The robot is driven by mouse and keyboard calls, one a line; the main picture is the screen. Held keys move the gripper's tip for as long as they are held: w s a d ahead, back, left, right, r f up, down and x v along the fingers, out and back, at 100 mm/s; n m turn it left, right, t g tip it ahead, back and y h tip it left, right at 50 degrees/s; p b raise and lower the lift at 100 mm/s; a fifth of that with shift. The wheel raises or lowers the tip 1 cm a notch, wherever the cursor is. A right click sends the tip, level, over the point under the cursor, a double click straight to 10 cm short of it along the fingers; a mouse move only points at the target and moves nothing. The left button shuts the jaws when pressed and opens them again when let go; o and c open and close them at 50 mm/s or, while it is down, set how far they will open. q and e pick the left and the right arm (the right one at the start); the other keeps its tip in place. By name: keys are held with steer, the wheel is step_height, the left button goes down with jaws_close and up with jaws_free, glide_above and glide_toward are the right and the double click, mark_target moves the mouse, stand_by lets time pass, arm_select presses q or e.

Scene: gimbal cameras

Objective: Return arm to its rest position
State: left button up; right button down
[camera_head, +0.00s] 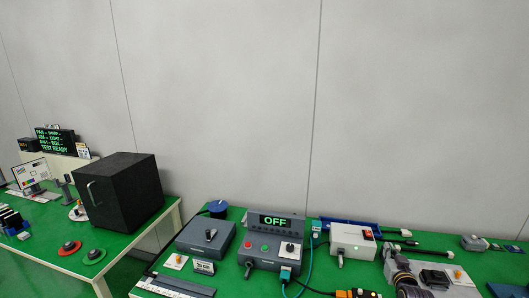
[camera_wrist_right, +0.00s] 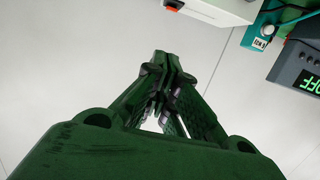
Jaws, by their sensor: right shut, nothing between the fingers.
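My right gripper (camera_wrist_right: 165,60) fills the middle of the right wrist view, its dark green fingers drawn together with nothing held. My left gripper shows in neither view.
A grey control unit (camera_head: 262,240) reading OFF, a grey box (camera_head: 205,237) and a white box (camera_head: 352,241) crowd the green table (camera_head: 222,268). Cables run nearby. A black cabinet (camera_head: 125,190) stands on another green table at left. Bare wall rises behind.

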steer(key=s+a+f+n+g+y, duration=0.2)
steer(key=s+a+f+g, duration=0.15)
steer(key=s+a, duration=0.5)
steer(key=s+a+f+n+g+y, duration=0.1)
steer(key=s+a+f+g, duration=0.2)
steer(key=s+a+f, duration=0.35)
steer(key=s+a+r+n+g, duration=0.1)
steer(key=s+a+g, duration=0.25)
steer(key=s, duration=0.65)
steer(key=s+a+n+g, duration=0.15)
steer(key=s+a, duration=0.25)
steer(key=s, duration=0.5)
steer(key=s+f+g, duration=0.2)
steer(key=s+f, duration=0.1)
steer(key=f, duration=3)
steer(key=s+d+f, duration=0.2)
steer(key=s+f, duration=0.7)
steer(key=s, duration=0.2)
steer(key=s+d+f, duration=0.2)
steer(key=s+f, duration=0.8)
steer(key=s, duration=0.1)
steer(key=shift+f+g+y, duration=0.25)
steer(key=shift+g+y, duration=0.05)
steer(key=shift+g, duration=0.15)
